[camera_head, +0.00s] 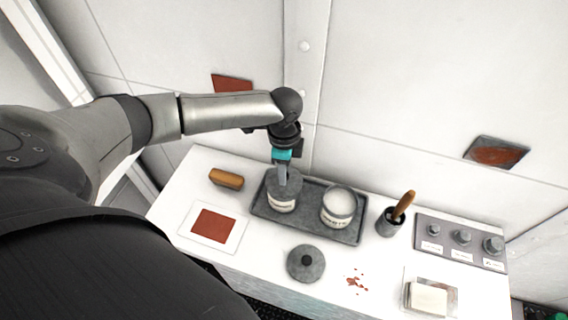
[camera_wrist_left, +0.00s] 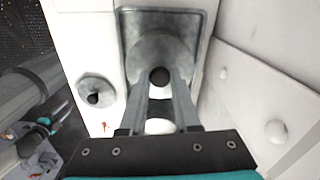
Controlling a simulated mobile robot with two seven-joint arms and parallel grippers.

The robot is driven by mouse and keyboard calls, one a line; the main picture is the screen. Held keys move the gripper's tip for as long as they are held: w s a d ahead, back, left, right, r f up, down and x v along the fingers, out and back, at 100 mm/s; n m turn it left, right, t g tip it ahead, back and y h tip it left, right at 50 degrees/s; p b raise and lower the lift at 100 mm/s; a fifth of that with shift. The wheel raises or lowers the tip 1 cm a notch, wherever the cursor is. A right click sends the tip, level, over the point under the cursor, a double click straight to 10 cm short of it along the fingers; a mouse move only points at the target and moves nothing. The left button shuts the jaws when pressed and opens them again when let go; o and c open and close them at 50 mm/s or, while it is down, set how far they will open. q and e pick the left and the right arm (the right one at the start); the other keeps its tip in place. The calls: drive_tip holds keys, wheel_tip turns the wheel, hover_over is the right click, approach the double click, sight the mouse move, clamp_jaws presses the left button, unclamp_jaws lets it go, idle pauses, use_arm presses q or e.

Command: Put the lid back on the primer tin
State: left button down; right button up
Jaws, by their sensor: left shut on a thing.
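Two tins stand on a dark grey tray (camera_head: 262,212). My left gripper (camera_head: 283,178) comes down on the left tin (camera_head: 282,203), shut on the dark knob (camera_wrist_left: 159,77) of a grey lid (camera_wrist_left: 150,50). That lid appears to rest on the left tin's top; I cannot tell how fully it is seated. The right tin (camera_head: 338,204) is open, with white content. A second round grey lid (camera_head: 306,263) with a black knob lies flat on the table in front of the tray. The tin labels are too small to read surely. What looks like my right gripper (camera_wrist_left: 40,135) shows small in the left wrist view.
On the white table (camera_head: 262,254) are a brown block (camera_head: 226,179), a red-brown swatch (camera_head: 213,225), a pot with a wooden handle (camera_head: 391,222), a panel with knobs (camera_head: 462,238) and a pale block (camera_head: 427,299). Red flecks lie right of the loose lid. A wall stands close behind.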

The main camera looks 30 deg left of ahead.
use_arm(q)
drive_tip(key=shift+p, duration=0.35)
idle(0.5)
idle(0.3)
drive_tip(key=shift+c, duration=0.4)
unclamp_jaws()
drive_tip(key=shift+r+p, duration=1.2)
drive_tip(key=shift+r, duration=2.3)
clamp_jaws()
